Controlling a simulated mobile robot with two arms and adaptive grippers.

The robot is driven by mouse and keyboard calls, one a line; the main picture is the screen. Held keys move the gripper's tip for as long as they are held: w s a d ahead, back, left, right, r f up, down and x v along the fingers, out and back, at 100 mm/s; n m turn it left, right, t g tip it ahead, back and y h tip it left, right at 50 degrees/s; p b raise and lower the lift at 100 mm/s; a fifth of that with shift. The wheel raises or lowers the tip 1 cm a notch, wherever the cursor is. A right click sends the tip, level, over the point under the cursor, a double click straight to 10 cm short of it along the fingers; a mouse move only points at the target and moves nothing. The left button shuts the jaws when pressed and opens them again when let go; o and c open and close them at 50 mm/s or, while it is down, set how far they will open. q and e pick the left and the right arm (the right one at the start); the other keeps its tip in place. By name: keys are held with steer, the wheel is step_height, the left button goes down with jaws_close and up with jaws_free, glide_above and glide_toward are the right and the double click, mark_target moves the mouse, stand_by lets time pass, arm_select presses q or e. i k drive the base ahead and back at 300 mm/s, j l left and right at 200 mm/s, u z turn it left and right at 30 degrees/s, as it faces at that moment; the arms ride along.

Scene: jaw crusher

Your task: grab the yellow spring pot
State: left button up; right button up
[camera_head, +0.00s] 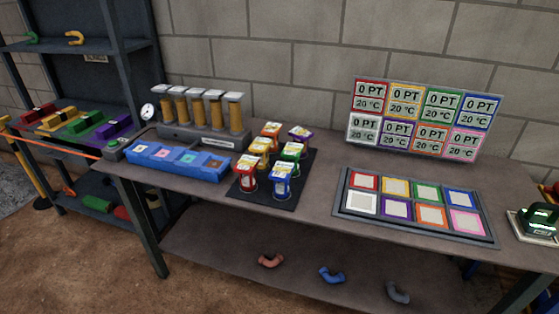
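Several small pots with coloured bodies and pale labelled lids stand close together on a black mat (268,202) on the workbench. A yellow pot (256,163) stands towards the left of the group, behind a red pot (247,179). Another yellow-looking pot (262,146) is just behind it, partly hidden. A green pot (291,153) stands to the right and a blue pot (282,182) at the front right. An orange pot (271,131) and a purple pot (300,134) are at the back. I cannot read the labels. Neither of my grippers shows.
A blue tray (178,161) and a rack of amber cylinders (203,112) stand left of the pots. A panel of coloured squares (415,206) lies to the right, before a display board (424,119). A shelf unit (131,60) stands left. Bare bench separates mat and panel.

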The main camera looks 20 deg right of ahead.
mark_target(260, 148)
steer(key=i+j+u, duration=0.7)
steer(key=i+u, duration=0.35)
steer(key=i+j, duration=0.15)
steer(key=i, duration=0.5)
steer(key=i+j, duration=0.15)
steer(key=i, duration=0.55)
